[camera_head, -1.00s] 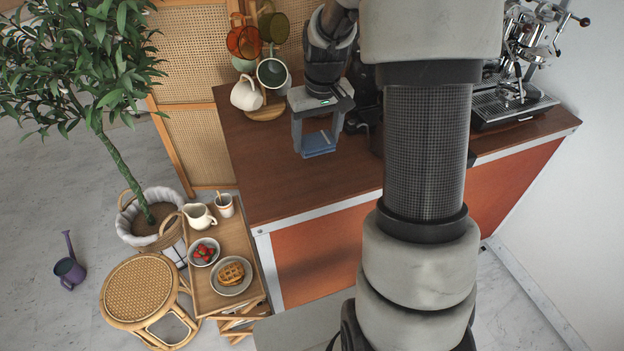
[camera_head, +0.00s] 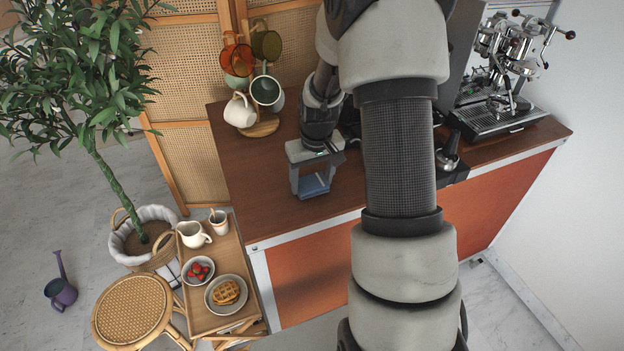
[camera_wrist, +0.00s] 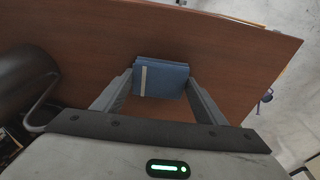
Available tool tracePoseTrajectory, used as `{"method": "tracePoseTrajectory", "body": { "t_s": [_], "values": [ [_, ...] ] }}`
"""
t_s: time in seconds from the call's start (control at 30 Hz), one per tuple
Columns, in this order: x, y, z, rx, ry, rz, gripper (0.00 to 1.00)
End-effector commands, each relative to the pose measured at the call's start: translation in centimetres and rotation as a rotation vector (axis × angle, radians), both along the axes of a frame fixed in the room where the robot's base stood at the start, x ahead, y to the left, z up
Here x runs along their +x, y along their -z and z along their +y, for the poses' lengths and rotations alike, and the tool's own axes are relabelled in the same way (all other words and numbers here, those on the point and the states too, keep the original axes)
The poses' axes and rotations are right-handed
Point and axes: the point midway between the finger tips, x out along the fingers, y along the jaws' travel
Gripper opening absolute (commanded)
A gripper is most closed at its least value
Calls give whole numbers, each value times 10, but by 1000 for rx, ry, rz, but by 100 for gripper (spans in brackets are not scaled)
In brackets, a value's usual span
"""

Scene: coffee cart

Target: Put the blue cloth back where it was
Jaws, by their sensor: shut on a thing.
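The blue cloth (camera_head: 314,185) is a folded blue block with a pale stripe near one end, seen clearly in the wrist view (camera_wrist: 170,80). My gripper (camera_head: 312,186) is shut on it, with one finger at each side; both fingers also show in the wrist view (camera_wrist: 160,84). The cloth is over the brown counter (camera_head: 270,205), near its front edge. I cannot tell whether it touches the counter top.
A mug tree with several mugs (camera_head: 240,110) stands behind and left of my gripper. An espresso machine (camera_head: 500,115) is at the counter's right. A tray table (camera_head: 205,318) with food and a rattan stool (camera_head: 132,310) stand at lower left. The counter's front left is clear.

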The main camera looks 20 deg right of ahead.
Motion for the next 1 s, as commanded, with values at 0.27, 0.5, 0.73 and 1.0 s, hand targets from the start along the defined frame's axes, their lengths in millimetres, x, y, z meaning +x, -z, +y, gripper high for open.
{"method": "tracePoseTrajectory", "body": {
  "t_s": [0.27, 0.5, 0.73, 1.0],
  "values": [
    [0, 3, 0, 0, 0, 0, 84],
    [0, 2, 0, 0, 0, 0, 84],
    [-2, -21, 0, -1, 0, -4, 84],
    [-12, -80, 0, -2, 0, -5, 84]
  ]
}}
